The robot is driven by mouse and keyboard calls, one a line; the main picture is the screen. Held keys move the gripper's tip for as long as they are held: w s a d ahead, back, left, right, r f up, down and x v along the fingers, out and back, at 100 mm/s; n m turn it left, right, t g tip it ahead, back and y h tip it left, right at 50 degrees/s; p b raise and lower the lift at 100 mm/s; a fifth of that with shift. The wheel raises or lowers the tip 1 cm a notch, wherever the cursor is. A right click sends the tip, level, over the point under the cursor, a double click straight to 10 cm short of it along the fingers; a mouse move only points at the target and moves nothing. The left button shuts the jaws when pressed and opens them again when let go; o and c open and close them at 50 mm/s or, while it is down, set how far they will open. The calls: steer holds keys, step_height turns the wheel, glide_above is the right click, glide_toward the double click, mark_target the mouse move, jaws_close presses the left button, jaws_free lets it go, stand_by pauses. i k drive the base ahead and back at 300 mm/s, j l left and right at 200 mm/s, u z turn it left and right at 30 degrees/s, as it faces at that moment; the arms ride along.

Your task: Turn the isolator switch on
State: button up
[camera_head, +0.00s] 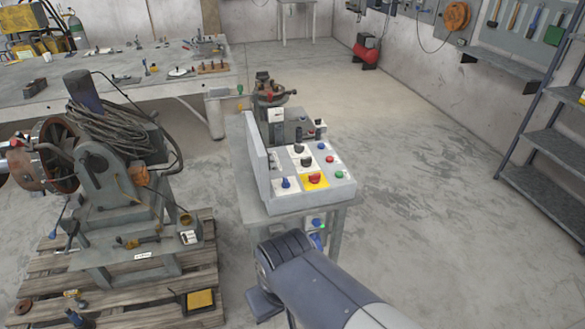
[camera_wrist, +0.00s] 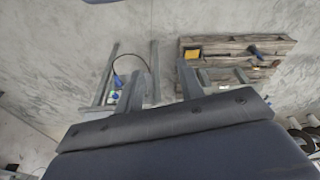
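A grey control box (camera_head: 330,190) stands on a small table and carries several knobs and buttons. A red rotary knob on a yellow plate (camera_head: 314,180) sits at its front; it looks like the isolator switch. I cannot tell its on or off position. My arm is in front of and below the box, and its gripper end is mostly hidden in the head view. In the wrist view my gripper (camera_wrist: 160,88) shows two separated grey fingers with nothing between them. It is open, apart from the switch, and faces the floor area. The switch does not show there.
A machine on a wooden pallet (camera_head: 110,290) stands left of the box; the pallet also shows in the wrist view (camera_wrist: 225,42). A blue plug (camera_head: 316,240) sits below the panel. A workbench (camera_head: 120,75) is behind. Metal shelves (camera_head: 545,140) stand right. Floor between is clear.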

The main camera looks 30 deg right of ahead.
mark_target(313, 178)
steer(key=i+l+z, duration=0.2)
steer(key=l, duration=0.25)
steer(key=i+l+z, duration=0.2)
steer(key=l, duration=0.2)
steer(key=i+l+z, duration=0.25)
steer(key=l, duration=0.15)
